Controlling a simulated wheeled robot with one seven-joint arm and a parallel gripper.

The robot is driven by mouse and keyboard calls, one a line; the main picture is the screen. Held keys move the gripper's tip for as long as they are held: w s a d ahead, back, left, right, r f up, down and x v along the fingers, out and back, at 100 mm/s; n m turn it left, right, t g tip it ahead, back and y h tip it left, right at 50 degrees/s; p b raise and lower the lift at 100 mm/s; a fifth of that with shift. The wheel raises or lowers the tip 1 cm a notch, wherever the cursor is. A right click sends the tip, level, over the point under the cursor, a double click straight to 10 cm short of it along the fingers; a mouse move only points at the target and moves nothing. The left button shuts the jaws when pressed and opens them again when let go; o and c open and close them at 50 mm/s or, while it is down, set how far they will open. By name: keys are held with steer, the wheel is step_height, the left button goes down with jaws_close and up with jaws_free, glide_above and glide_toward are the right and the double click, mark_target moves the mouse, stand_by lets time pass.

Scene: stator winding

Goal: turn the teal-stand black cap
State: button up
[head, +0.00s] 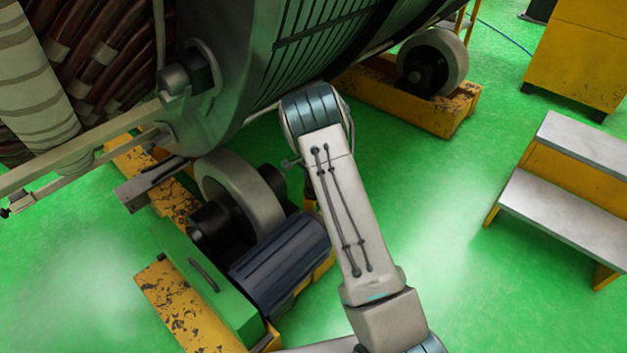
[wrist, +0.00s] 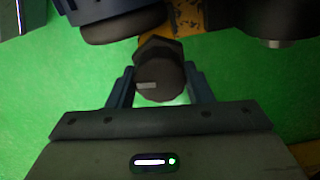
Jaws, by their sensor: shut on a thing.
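In the wrist view a dark, roughly round black cap (wrist: 163,84) with a small pale mark on its face sits between the two fingers of my gripper (wrist: 160,80). A faceted, hexagon-like dark part shows just behind it. The fingers are shut on the cap from the left and right. In the head view my arm reaches up beside the large machine, and its links hide my gripper and the cap. I cannot make out a teal stand in either view.
The large ribbed stator (head: 310,45) stands at the upper left on rollers (head: 242,190). A dark blue motor (head: 283,262) and a green box (head: 205,283) lie left of my arm. Yellow steps (head: 570,185) stand at right. Green floor between is clear.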

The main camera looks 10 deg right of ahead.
steer(key=shift+a+m+p, duration=0.1)
steer(key=shift+m+p, duration=0.2)
steer(key=shift+m, duration=0.8)
steer(key=o, duration=1)
step_height(320, 180, up, 14)
steer(key=p, duration=0.2)
steer(key=shift+p, duration=0.4)
steer(key=shift+f, duration=0.1)
